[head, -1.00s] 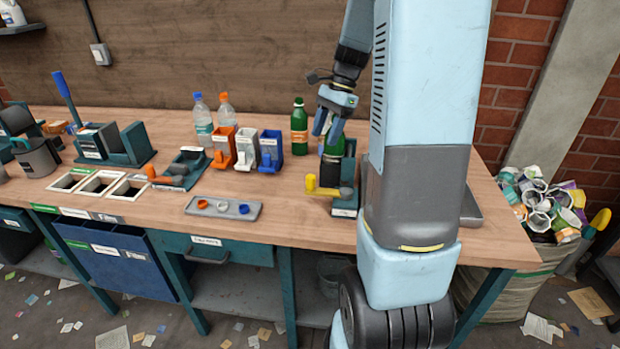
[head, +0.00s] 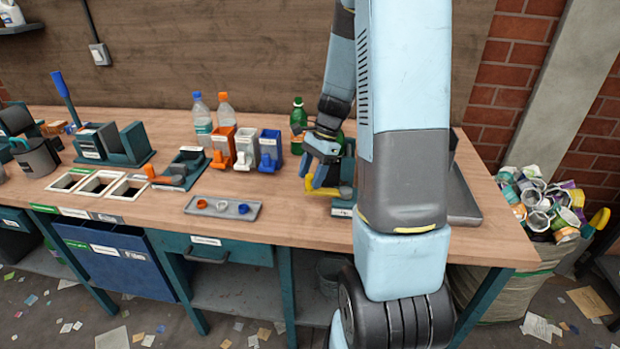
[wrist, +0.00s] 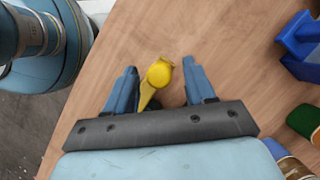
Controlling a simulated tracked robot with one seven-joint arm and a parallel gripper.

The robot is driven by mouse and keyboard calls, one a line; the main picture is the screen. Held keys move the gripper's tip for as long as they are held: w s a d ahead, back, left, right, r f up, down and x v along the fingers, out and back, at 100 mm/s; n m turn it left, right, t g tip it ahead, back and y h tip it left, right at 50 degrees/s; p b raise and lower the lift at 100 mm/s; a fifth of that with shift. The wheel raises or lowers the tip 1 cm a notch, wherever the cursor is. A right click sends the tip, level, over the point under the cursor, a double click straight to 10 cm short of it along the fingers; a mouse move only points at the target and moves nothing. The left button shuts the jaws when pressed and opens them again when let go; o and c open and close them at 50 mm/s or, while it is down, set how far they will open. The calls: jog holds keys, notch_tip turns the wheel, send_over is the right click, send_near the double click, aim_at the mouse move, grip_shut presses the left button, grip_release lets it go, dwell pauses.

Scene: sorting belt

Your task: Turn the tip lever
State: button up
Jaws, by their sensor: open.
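The yellow tip lever (head: 322,191) sticks out from a small teal fixture (head: 343,208) on the bench, right of the middle in the head view. In the wrist view the lever (wrist: 157,78) shows as a yellow arm with a rounded end, between the two fingers. My gripper (head: 316,183) is low over the lever in the head view, and in the wrist view my gripper (wrist: 157,80) is open with its fingers on either side of the lever. I see gaps on both sides. My arm hides most of the fixture.
A green bottle (head: 298,125) stands behind my gripper. Orange, white and blue bins (head: 269,150) stand to the left. A grey tray (head: 252,211) with small caps lies left of the lever. Bare bench top (head: 283,187) lies between them.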

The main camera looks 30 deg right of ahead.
jog(key=shift+a+f, duration=0.25)
jog(key=shift+f, duration=0.35)
grip_shut()
dwell(0.3)
